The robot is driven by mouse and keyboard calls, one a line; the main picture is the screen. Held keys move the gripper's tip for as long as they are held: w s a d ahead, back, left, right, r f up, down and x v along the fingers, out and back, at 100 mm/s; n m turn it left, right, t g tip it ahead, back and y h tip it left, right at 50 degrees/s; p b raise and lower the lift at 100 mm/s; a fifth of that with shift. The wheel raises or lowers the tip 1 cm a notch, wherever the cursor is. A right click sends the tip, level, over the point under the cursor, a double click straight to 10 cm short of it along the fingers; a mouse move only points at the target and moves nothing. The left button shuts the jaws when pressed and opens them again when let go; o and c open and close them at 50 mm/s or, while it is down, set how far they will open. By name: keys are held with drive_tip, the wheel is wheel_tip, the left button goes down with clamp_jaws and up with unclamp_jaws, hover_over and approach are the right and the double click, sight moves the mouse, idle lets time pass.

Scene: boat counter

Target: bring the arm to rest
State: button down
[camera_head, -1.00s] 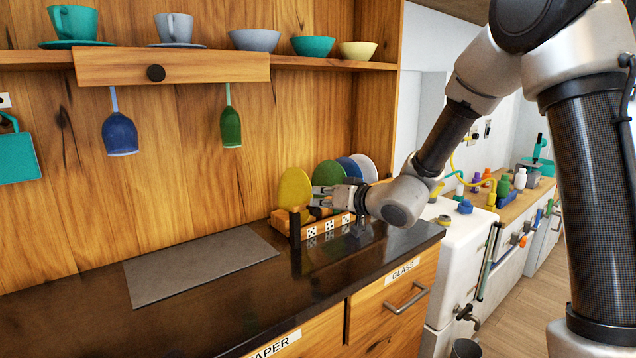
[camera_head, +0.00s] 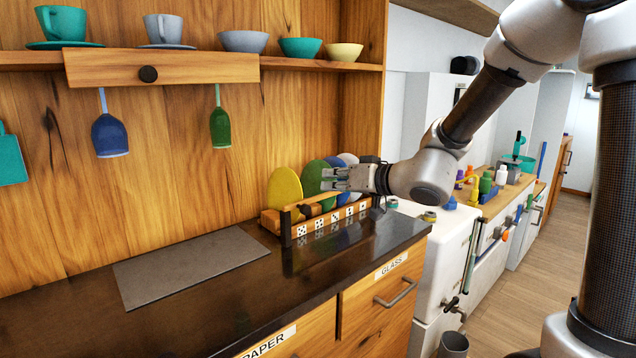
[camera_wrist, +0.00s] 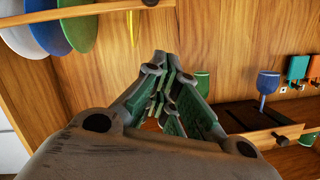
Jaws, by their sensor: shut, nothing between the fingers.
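My gripper (camera_head: 330,180) hangs above the counter at the right, in front of the plate rack (camera_head: 272,222). Its fingers are shut with nothing between them; they point left in the head view. In the wrist view the closed fingers (camera_wrist: 170,85) fill the middle, with the wooden back wall behind. My arm reaches in from the upper right, with its wrist over the counter's right end. The rack holds a yellow plate (camera_head: 284,193), a green plate (camera_head: 311,183) and others partly hidden behind my gripper. I cannot tell how much space lies between the gripper and the plates.
The dark counter (camera_head: 205,310) carries a grey mat (camera_head: 190,265); its front left is clear. A blue glass (camera_head: 109,135) and a green glass (camera_head: 220,127) hang below the shelf (camera_head: 290,60). A white unit (camera_head: 445,250) with small items stands to the right.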

drive_tip(key=s+d+f+m+g+h, duration=0.15)
drive_tip(key=s+d+f+g, duration=0.3)
drive_tip(key=s, duration=0.55)
drive_tip(key=s+d+f+m+g+h, duration=0.1)
drive_tip(key=s+d+f+m+g, duration=0.3)
drive_tip(key=s, duration=0.6)
drive_tip(key=s+d+r+h, duration=0.3)
drive_tip(key=s+d+h, duration=0.1)
drive_tip(key=d, duration=0.4)
drive_tip(key=s+d+r+n+t+h, duration=0.1)
drive_tip(key=s+d+r+h, duration=0.2)
drive_tip(key=d, duration=0.6)
drive_tip(key=shift+s+d+r+h, duration=0.15)
drive_tip(key=shift+s+d+h, duration=0.2)
drive_tip(key=shift+s, duration=0.7)
drive_tip(key=shift+n, duration=0.25)
